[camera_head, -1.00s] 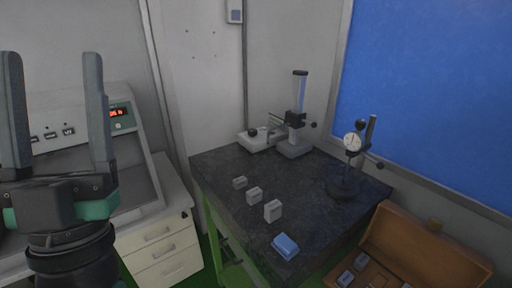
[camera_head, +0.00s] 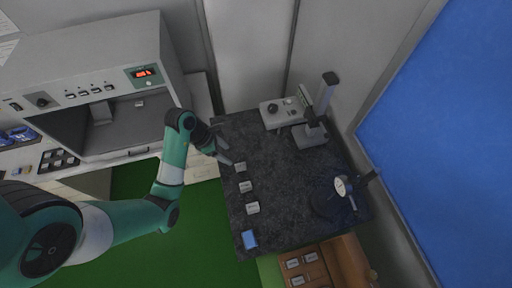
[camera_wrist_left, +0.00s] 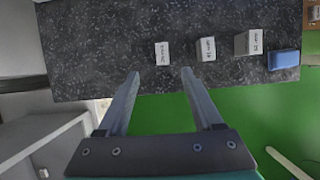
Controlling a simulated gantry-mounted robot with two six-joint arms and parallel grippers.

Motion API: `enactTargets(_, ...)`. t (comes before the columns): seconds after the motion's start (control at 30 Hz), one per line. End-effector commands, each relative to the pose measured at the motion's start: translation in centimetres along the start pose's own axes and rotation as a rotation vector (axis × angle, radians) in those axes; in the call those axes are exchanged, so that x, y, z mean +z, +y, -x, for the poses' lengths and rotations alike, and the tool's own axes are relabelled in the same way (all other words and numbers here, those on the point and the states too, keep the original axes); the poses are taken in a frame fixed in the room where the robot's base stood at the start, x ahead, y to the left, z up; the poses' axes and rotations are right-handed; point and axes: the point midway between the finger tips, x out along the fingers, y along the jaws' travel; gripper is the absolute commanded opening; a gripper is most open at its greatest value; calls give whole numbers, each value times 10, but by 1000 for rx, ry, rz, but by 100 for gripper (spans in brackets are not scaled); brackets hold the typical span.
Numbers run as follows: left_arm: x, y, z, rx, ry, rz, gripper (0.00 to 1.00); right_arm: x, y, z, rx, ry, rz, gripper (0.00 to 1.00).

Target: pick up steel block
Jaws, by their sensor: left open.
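Three small grey labelled blocks stand in a row on the dark speckled table (camera_head: 285,185): a far one (camera_head: 240,167), a middle one (camera_head: 245,187) and a near one (camera_head: 253,208). The labels are too small to read, so I cannot tell which is steel. My left gripper (camera_head: 224,155) is open at the table's left edge, close to the far block. In the left wrist view, the open fingers (camera_wrist_left: 160,72) point towards the far block (camera_wrist_left: 162,53), which lies just beyond the tips and between their lines. My right gripper is out of view.
A blue item (camera_head: 250,240) lies at the table's near corner. A dial gauge on a stand (camera_head: 340,187) and a column instrument (camera_head: 312,133) stand on the right and back. A brown case (camera_head: 343,262) sits beyond the front edge. A bench machine (camera_head: 105,85) is at left.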

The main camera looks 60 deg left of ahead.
Motion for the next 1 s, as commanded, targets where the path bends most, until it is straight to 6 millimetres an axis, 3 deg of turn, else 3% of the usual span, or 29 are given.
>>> enactTargets(0.17, -1, -1, -16, -4, 3, 1, 68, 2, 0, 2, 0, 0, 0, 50)
enactTargets(0.4, 0, -1, -59, -2, 0, -2, 68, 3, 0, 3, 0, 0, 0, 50)
enactTargets(0.67, 0, 0, -71, 0, -2, -1, 68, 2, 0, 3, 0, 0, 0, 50)
enactTargets(1.0, -1, -2, -117, 0, -3, -2, 68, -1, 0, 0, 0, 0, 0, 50)
